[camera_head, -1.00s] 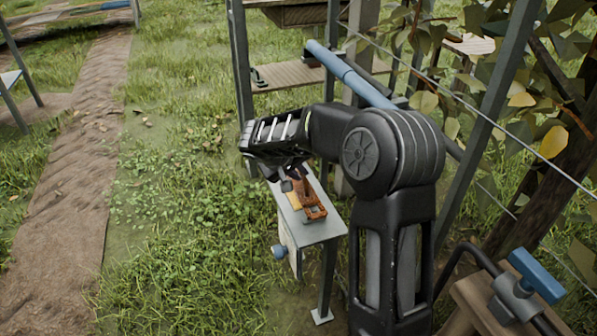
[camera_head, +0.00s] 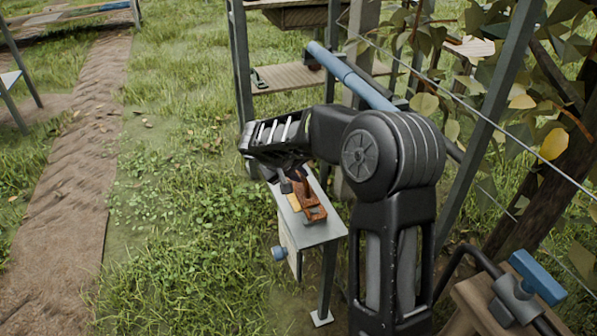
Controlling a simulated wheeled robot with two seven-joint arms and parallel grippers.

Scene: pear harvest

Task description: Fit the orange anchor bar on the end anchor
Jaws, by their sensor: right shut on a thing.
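The orange anchor bar (camera_head: 316,212) is at the top of a narrow grey stand in the middle of the view. It has an open, frame-like end. My right gripper (camera_head: 287,183) is just above the stand, at the bar's far end, and is shut on the bar. My own arm hides most of the gripper and its grip. A small yellow piece (camera_head: 294,203) shows beside the bar. I cannot make out the end anchor for certain, or whether the bar touches it. My left gripper is out of view.
The grey stand (camera_head: 318,233) has a blue knob (camera_head: 278,253) on its side. A metal frame with a wooden shelf (camera_head: 285,77) stands behind. Posts, wires and leaves fill the right side. Grass lies open on the left.

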